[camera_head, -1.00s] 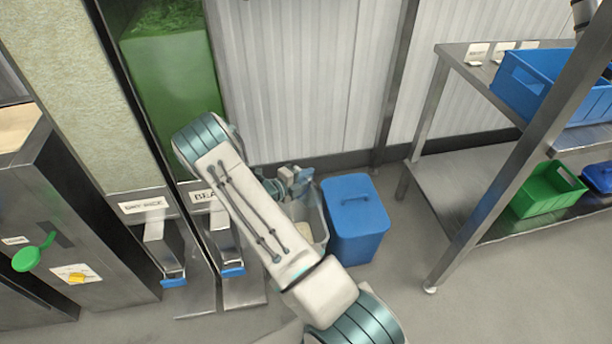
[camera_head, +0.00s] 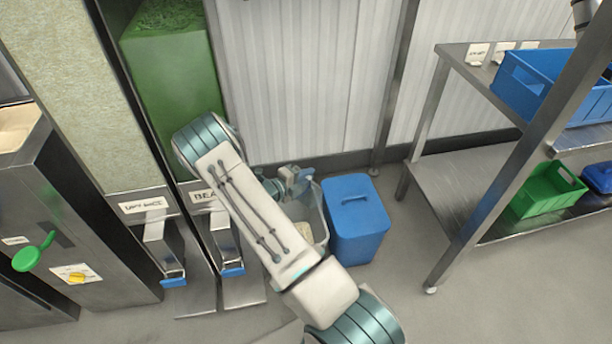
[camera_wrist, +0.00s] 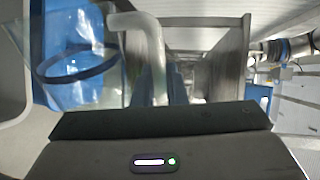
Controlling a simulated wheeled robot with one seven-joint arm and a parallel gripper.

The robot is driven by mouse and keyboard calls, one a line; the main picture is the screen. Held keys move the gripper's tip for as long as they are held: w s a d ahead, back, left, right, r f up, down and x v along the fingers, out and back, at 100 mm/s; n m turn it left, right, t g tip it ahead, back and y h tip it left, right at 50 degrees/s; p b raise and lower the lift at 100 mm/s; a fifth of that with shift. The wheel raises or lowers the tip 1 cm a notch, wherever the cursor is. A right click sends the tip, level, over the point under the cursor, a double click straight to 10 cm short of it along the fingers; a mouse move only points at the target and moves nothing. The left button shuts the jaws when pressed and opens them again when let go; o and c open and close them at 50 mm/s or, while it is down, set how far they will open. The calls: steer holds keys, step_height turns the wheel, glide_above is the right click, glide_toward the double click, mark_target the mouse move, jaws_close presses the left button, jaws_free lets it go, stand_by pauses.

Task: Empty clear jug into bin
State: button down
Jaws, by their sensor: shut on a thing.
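My gripper (camera_head: 292,182) is above the open pale bin (camera_head: 321,222) on the floor, beyond my forearm. In the wrist view my gripper (camera_wrist: 168,92) is shut on the pale handle (camera_wrist: 152,55) of the clear jug (camera_wrist: 112,62). The jug is see-through, with a dark band, and looks tilted. In the head view it is too small and covered by my gripper to make out well. Something pale lies inside the bin. My forearm hides the bin's left side. I cannot tell whether anything is left in the jug.
A blue lidded container (camera_head: 357,240) stands right beside the bin. Two dispensers with labels (camera_head: 143,205) and blue-tipped spouts (camera_head: 232,270) stand at left. A metal shelf (camera_head: 465,180) at right holds blue and green crates (camera_head: 545,190). The floor in front is clear.

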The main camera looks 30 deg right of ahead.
steer(key=m, duration=0.1)
steer(key=r+m+t, duration=0.1)
steer(key=m, duration=0.1)
steer(key=shift+r+b, duration=0.1)
steer(key=shift+b, duration=0.3)
steer(key=m+b, duration=0.1)
steer(key=m, duration=0.1)
steer(key=r+m+t+b, duration=0.1)
steer(key=m, duration=0.1)
steer(key=shift+r, duration=0.2)
steer(key=m+b, duration=0.1)
steer(key=m, duration=0.1)
steer(key=r+m+t+b, duration=0.1)
steer(key=m+b, duration=0.1)
steer(key=r+m+b, duration=0.1)
steer(key=m, duration=0.1)
steer(key=shift+t+b, duration=0.35)
steer(key=shift+t, duration=0.05)
steer(key=shift+r+m+h+b, duration=0.2)
steer(key=shift+m+b, duration=0.25)
steer(key=shift+m, duration=0.1)
steer(key=shift+r+m+h+b, duration=0.2)
steer(key=shift+m+b, duration=0.2)
steer(key=shift+m, duration=0.15)
steer(key=shift+r+m, duration=0.3)
steer(key=shift+m, duration=0.1)
